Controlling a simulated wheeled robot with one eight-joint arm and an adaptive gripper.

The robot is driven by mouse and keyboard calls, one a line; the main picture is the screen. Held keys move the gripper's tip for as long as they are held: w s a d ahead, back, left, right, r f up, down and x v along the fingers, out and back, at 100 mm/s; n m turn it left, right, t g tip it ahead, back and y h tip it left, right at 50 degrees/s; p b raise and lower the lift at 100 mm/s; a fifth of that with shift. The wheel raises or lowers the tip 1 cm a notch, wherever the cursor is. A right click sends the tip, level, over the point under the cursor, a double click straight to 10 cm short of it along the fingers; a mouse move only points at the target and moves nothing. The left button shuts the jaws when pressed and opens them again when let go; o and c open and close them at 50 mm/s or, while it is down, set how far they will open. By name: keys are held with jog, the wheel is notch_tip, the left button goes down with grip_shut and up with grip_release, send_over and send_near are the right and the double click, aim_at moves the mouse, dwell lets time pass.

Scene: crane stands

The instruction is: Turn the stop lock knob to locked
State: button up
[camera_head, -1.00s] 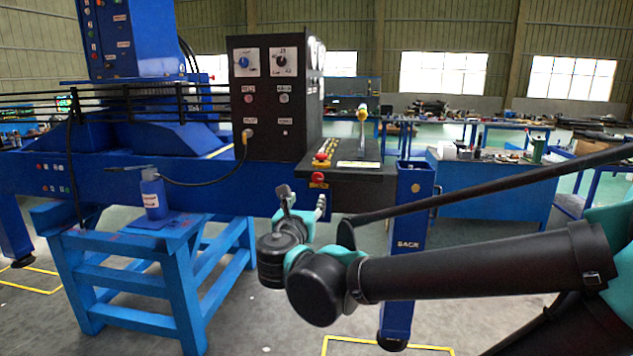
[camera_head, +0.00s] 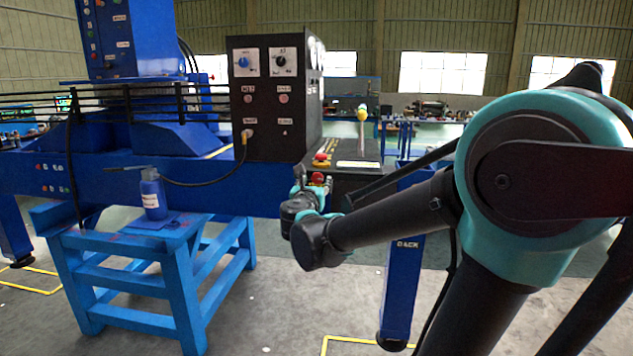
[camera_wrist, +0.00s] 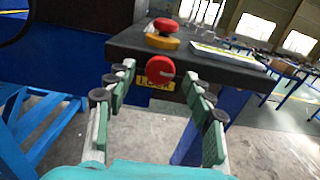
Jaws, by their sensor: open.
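The red round knob (camera_head: 317,178) is on the front face of the black console, below its top edge. In the wrist view the knob (camera_wrist: 160,69) has a yellow label below it, and its small mark is too blurred to read as a setting. My gripper (camera_wrist: 158,77) is open, with green-padded fingers on both sides of the picture. The knob appears between and just beyond the fingertips, and I cannot tell whether they touch it. In the head view my gripper (camera_head: 299,174) is just left of the knob, partly hidden by my wrist.
A red mushroom button on a yellow base (camera_wrist: 163,32) sits on the console top (camera_wrist: 205,60), close above the knob. A black panel box (camera_head: 270,110) with dials stands behind. A blue post (camera_head: 401,270) stands below right. A blue bottle (camera_head: 153,195) stands on the blue stand.

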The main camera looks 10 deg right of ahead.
jog(key=shift+x, duration=0.95)
jog(key=c, duration=1.2)
